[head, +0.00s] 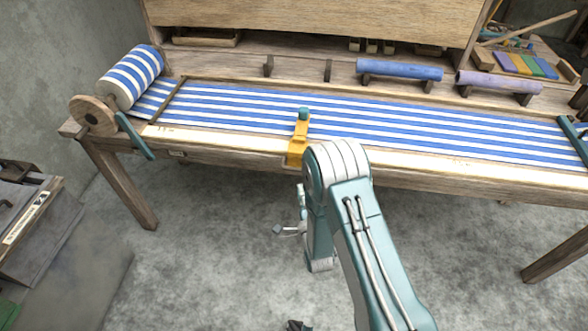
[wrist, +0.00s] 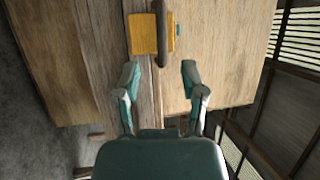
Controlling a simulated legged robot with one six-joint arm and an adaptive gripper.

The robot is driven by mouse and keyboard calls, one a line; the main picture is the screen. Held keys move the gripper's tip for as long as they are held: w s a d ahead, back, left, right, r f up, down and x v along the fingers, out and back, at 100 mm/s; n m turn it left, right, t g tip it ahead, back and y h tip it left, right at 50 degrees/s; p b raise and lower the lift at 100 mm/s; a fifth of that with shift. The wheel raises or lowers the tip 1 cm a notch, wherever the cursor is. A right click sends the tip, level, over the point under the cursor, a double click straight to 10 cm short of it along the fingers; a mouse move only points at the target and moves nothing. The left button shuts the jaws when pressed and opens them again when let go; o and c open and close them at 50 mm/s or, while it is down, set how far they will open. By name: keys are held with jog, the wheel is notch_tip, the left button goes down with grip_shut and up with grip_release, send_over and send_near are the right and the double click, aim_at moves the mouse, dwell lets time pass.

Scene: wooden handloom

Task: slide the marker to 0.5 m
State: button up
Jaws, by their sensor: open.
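The marker (head: 297,148) is a yellow slider with a teal knob on top, sitting on the front rail of the loom, left of the middle in the head view. In the wrist view the yellow marker (wrist: 145,34) is near the top, with a dark bar across its right side. My gripper (wrist: 160,76) is open and empty, its two fingers spread below the marker with a gap to it. In the head view my gripper (head: 290,222) hangs in front of the rail, below the marker, partly hidden by my arm. The scale's figures are too small to read.
Blue-and-white striped cloth (head: 350,120) stretches along the loom behind the pale front rail (head: 420,165). A cloth roll with a wooden wheel (head: 93,115) and teal handle is at the left end. Blue and lilac rolls (head: 400,70) lie behind. The floor in front is mostly clear.

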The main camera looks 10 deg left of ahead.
aim_at(294, 169)
jog(key=x, duration=0.8)
jog(key=shift+w+a, duration=0.1)
jog(key=shift+w, duration=0.05)
jog(key=shift+c, duration=0.3)
grip_shut()
